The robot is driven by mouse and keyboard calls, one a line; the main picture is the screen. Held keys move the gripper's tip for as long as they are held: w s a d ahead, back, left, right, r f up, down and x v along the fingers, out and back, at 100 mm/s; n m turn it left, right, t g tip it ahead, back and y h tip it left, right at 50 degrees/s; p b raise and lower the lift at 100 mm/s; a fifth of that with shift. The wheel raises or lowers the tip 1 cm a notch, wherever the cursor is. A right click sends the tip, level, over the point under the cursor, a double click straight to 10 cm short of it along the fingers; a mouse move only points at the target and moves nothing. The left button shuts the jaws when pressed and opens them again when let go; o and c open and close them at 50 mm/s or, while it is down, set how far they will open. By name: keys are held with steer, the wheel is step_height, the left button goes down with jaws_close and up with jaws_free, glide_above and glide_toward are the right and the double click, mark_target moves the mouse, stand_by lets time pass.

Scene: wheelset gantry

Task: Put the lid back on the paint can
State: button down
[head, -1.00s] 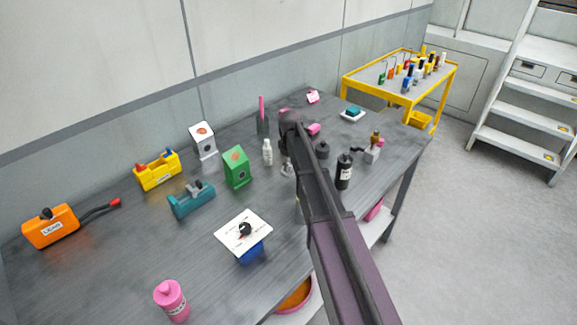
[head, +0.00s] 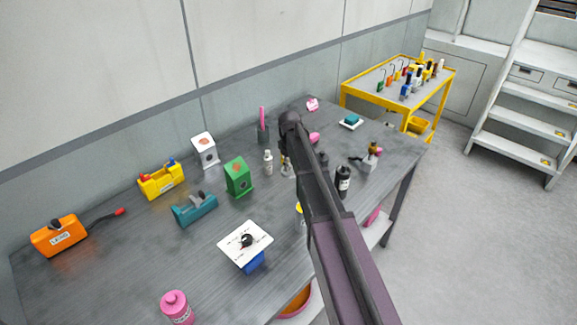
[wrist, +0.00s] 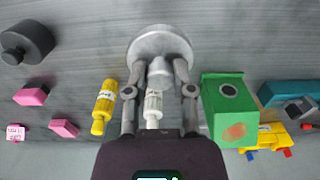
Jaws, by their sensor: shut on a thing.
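A round pale-grey metal lid (wrist: 160,40) with a raised knob is at the top of the wrist view. My gripper (wrist: 161,73) has its two fingers closed on either side of the knob. Whether the lid touches the table or hangs just above it I cannot tell. In the head view my arm covers most of this spot; a small silvery part, probably the lid (head: 288,170), shows left of the arm. A yellow-and-white object (head: 300,212) peeks out behind my arm; I cannot tell whether it is the paint can. No paint can is clearly visible.
A white bottle (wrist: 153,105) and a yellow bottle (wrist: 104,105) stand close to the fingers. A green box (wrist: 226,105) is right of the gripper in the wrist view. A black bottle (head: 343,181) stands right of my arm.

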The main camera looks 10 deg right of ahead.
stand_by(0.4)
step_height(320, 180, up, 10)
steer(key=p, duration=0.9)
steer(key=shift+w+f+p, duration=0.1)
steer(key=shift+f+p, duration=0.1)
steer(key=shift+p, duration=0.1)
steer(key=shift+f, duration=0.1)
